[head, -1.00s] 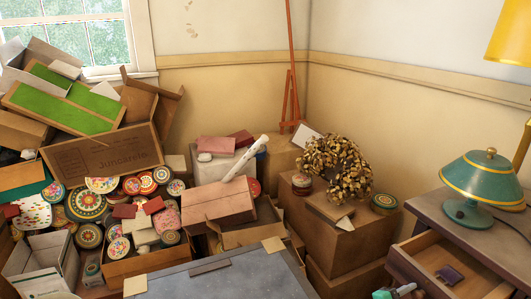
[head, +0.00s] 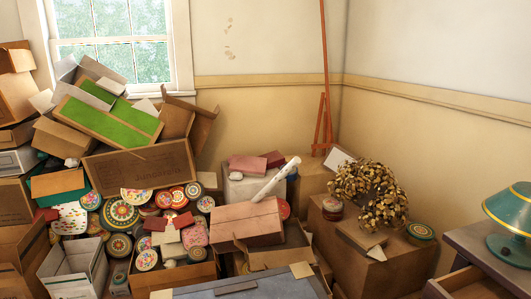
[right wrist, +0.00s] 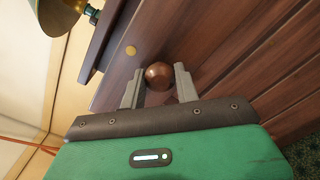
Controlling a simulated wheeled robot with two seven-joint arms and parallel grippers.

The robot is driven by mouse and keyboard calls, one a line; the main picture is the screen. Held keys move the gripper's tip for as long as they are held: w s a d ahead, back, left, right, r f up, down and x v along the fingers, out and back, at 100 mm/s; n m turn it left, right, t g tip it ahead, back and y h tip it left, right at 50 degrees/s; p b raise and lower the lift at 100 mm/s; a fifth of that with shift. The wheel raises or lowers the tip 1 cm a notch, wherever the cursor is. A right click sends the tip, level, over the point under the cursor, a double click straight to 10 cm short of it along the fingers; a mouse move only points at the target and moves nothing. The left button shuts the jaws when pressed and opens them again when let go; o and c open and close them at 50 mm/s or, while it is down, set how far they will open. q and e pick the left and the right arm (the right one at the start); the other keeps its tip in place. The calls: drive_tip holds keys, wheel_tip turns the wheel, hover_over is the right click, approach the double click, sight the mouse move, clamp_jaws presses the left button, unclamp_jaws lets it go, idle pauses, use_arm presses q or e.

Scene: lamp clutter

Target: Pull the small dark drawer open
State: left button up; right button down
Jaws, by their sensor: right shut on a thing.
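The dark wooden drawer (head: 455,284) shows only as a corner at the bottom right of the head view. It stands out from the brown cabinet (head: 480,240), with a bit of its lighter inside in sight. In the right wrist view the drawer's round brown knob (right wrist: 158,76) sits between the two grey fingertips of my right gripper (right wrist: 158,88). The fingers are shut on the knob from both sides. The rest of the drawer is cut off in the head view. My left gripper is in neither current view.
A teal lamp (head: 512,228) stands on the cabinet top. A cardboard box (head: 375,262) with a dried wreath (head: 368,195) stands to the left of the drawer. Boxes and round tins (head: 120,215) are piled at the left.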

drive_tip(key=shift+a+f, duration=0.1)
drive_tip(key=shift+a, duration=0.05)
drive_tip(key=shift+b+v, duration=1.25)
drive_tip(key=shift+v, duration=1.2)
drive_tip(key=shift+f, duration=0.1)
drive_tip(key=shift+a, duration=0.15)
